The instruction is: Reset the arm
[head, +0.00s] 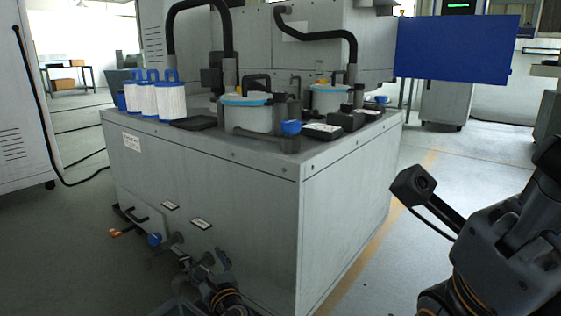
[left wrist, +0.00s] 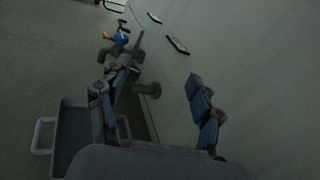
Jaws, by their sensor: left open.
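My left gripper (head: 193,265) is low in front of the grey machine cabinet (head: 230,190), near its lower front face. I cannot tell whether a finger touches the pipe fittings. My right arm (head: 510,240) is at the right edge, in front of open floor; its gripper does not show.
White filter cartridges (head: 143,97), lidded canisters (head: 247,113) and black hoses (head: 325,36) are on the cabinet top. A dark tray (left wrist: 68,135) with light handles lies low beside the gripper. A blue panel (head: 457,48) juts out behind. Floor right of the cabinet is clear.

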